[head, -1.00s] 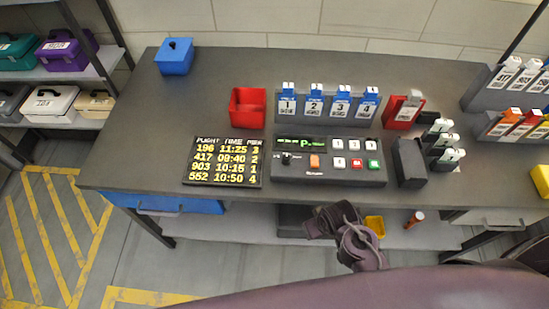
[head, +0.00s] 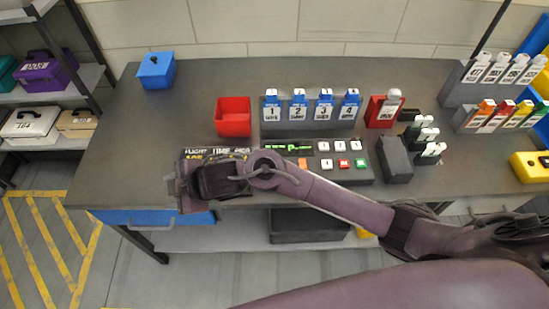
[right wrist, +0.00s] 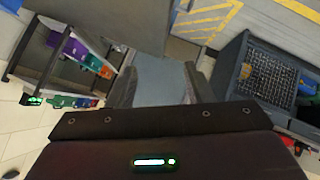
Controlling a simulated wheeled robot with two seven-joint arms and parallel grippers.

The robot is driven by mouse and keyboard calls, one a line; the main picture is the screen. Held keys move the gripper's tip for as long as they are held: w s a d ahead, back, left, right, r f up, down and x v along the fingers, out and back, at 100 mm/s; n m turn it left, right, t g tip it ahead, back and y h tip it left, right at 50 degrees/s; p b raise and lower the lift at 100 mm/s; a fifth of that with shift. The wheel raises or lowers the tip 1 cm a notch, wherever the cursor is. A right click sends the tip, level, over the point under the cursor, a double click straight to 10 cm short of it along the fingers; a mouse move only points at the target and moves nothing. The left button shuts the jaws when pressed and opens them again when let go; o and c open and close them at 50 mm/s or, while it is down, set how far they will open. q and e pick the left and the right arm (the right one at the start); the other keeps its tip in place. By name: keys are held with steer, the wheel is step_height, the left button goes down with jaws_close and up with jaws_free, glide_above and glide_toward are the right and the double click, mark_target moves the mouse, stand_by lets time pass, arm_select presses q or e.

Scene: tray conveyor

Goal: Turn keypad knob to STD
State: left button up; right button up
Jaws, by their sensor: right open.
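The keypad (head: 361,180) is a dark panel on the table with a lit green display (head: 288,147) and white, red, green and orange buttons. Its left part, where the knob sits, is hidden behind my right arm. My right gripper (head: 197,185) is left of the keypad, over the flight board (head: 240,154), and covers most of it. In the right wrist view my right gripper (right wrist: 160,82) shows its two fingers spread apart with nothing between them. The knob cannot be made out in either view. My left gripper is not in view.
Behind the keypad stand a red bin (head: 233,117), a rack of blue-topped numbered tags (head: 312,125) and a red tag holder (head: 383,111). A dark box (head: 396,160) is right of the keypad. A blue box (head: 156,71) sits back left, with bare table (head: 130,125) in front.

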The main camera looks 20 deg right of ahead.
steer(key=w+d+f+n+g+h, duration=0.2)
steer(key=d+f+n+g+h, duration=0.15)
steer(key=d+n, duration=0.35)
steer(key=w+d+r+h, duration=0.1)
steer(key=d, duration=0.5)
steer(key=w+d+r+m+g+h, duration=0.1)
steer(key=w+d+h, duration=0.1)
steer(key=d, duration=0.4)
steer(key=w+d+r+g+h, duration=0.1)
steer(key=d, duration=0.6)
steer(key=shift+w+h, duration=0.3)
steer(key=shift+h, duration=0.05)
steer(key=shift+d, duration=0.35)
step_height(320, 180, down, 6)
steer(key=shift+p, duration=1)
steer(key=shift+a+f, duration=0.1)
steer(key=shift+f, duration=0.7)
steer(key=c, duration=1)
